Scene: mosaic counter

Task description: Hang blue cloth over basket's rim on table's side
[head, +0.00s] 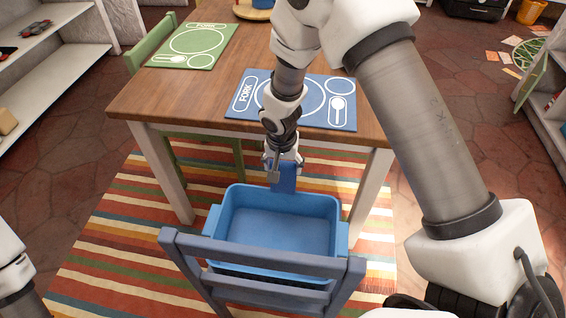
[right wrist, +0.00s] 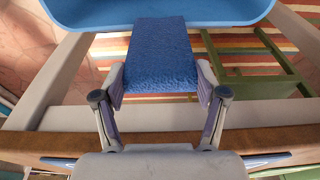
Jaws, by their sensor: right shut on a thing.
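The blue cloth (head: 286,181) hangs from my right gripper (head: 283,160), which is shut on it between the table and the basket. The blue basket (head: 240,190) is open and looks empty, and sits on the seat of a blue-grey chair. In the head view the cloth's lower end is at the basket's table-side rim. In the right wrist view the cloth (right wrist: 160,55) runs from between my fingers (right wrist: 161,88) up to the basket (right wrist: 95,12) and overlaps its rim. I cannot tell whether it touches the rim. My left gripper is out of view.
The wooden table (head: 190,105) stands just behind the basket, with a blue placemat (head: 238,113) and a green placemat (head: 190,47) on it. The chair's backrest (head: 262,262) is on the near side of the basket. A striped rug (head: 100,235) lies below.

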